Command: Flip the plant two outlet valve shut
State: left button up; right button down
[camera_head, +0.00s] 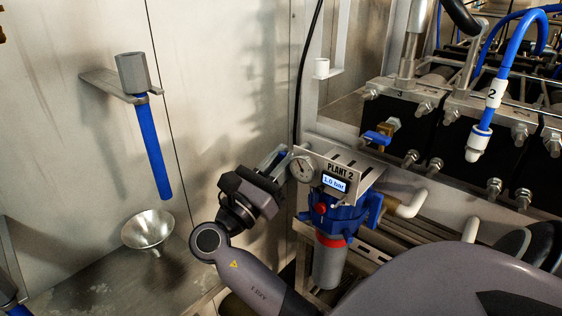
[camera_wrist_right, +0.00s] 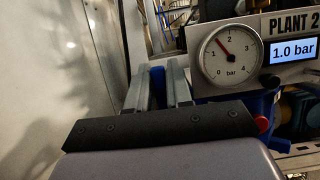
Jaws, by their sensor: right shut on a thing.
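The plant two unit has a sign panel (camera_head: 341,170) with a round gauge (camera_head: 301,169) and a small display reading 1.0 bar. My right gripper (camera_head: 275,158) is just left of the gauge, its fingers pointing toward the back. In the right wrist view, its two grey fingers (camera_wrist_right: 158,88) are shut on a narrow blue piece (camera_wrist_right: 157,74), which looks like a valve handle. The fingers and panel hide most of this piece and the valve body. A separate blue lever (camera_head: 377,138) on a brass valve sits behind the panel, apart from the gripper. My left gripper is not in view.
A blue filter housing (camera_head: 335,215) with a grey bowl hangs below the panel. A metal funnel (camera_head: 149,229) and a blue rod with a grey head (camera_head: 152,150) are left of my arm. A black cable (camera_head: 302,75) runs down behind the gripper.

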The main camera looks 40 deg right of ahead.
jog(key=c, duration=1.1)
grip_release()
